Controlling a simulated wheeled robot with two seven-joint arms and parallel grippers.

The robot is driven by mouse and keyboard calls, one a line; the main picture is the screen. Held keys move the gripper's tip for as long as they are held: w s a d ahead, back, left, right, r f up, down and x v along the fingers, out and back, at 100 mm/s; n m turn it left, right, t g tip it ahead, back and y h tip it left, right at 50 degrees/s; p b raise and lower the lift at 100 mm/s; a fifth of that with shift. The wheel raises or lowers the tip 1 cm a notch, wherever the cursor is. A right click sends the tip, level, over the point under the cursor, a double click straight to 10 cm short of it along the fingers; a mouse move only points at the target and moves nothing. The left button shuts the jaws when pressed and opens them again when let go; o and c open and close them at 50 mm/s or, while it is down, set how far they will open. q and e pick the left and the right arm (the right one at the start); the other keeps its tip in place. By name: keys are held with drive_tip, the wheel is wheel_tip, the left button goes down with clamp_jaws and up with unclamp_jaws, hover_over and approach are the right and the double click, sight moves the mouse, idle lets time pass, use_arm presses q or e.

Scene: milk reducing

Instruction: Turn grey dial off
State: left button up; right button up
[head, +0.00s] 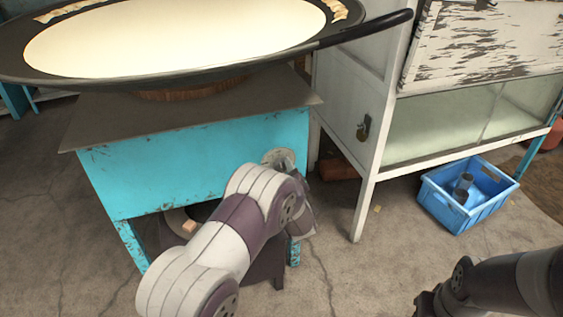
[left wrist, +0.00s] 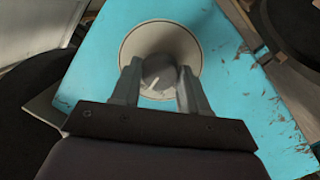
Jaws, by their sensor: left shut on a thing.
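The grey dial (left wrist: 158,72) sits on a round pale plate (left wrist: 160,40) on the turquoise stove front. A white mark on the dial points to the lower left in the left wrist view. My left gripper (left wrist: 160,88) is shut on the dial, with one finger on each side of it. In the head view the plate's edge (head: 280,156) shows at the right end of the stove front, and my left arm hides the dial. My right arm comes in at the lower right of the head view; its fingertips are not clear.
A wide black pan (head: 300,48) of pale liquid rests above the turquoise stove (head: 190,160), its handle reaching right. A white cabinet (head: 365,190) stands to the right. A blue crate (head: 455,215) is on the floor.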

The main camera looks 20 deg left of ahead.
use_arm(q)
drive_tip(key=shift+m+p, duration=0.8)
drive_tip(key=shift+m, duration=0.1)
drive_tip(key=o, duration=1)
drive_tip(key=shift+o, duration=0.2)
drive_tip(key=shift+s+d, duration=0.15)
drive_tip(key=p+v, duration=0.4)
drive_tip(key=v, duration=0.8)
drive_tip(key=shift+r, duration=0.15)
